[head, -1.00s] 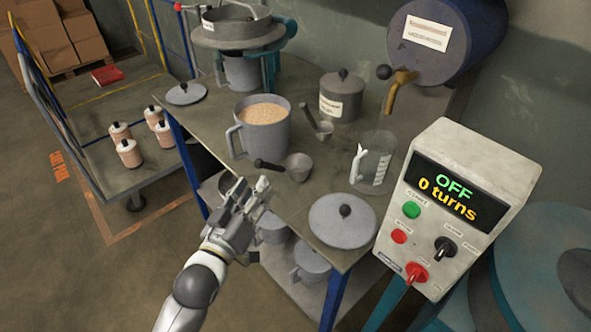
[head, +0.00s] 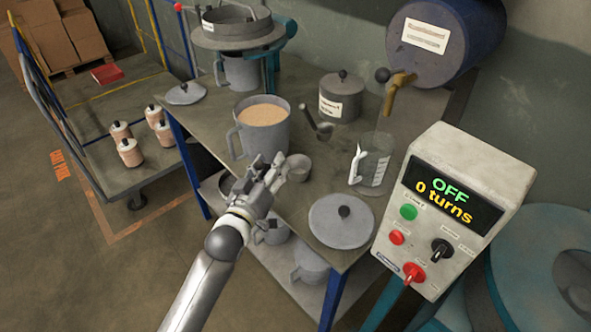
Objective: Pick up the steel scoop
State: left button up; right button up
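A grey metal scoop (head: 298,167) with a round bowl lies near the table's front edge; I take it as the steel scoop. Its dark handle, on the left of the bowl, is now hidden behind my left gripper (head: 270,164). That gripper's fingers look spread apart, at the handle and just left of the bowl. Whether they touch the handle I cannot tell. A second, smaller scoop (head: 324,129) with a long handle lies farther back, beside the lidded canister (head: 342,98). My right gripper is not in view.
A jug of tan material (head: 263,128) stands left of the scoop, close to my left gripper. A clear measuring jug (head: 372,163) stands on the right, and a round lid (head: 342,221) lies in front. A control box (head: 455,210) reads OFF, 0 turns.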

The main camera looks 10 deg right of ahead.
pick_arm(q)
grip_shut()
jog(key=shift+r, duration=0.1)
dwell(0.4)
jog(key=shift+r, duration=0.55)
jog(key=s+a+r, duration=0.2)
jog(key=a+r, duration=0.4)
jog(key=s+a+r+b, duration=0.1)
jog(key=s+a+r, duration=0.1)
jog(key=a+r, duration=0.3)
jog(key=shift+s+a+r+b, duration=0.25)
jog(key=shift+a+r+b, duration=0.1)
jog(key=shift+a, duration=0.8)
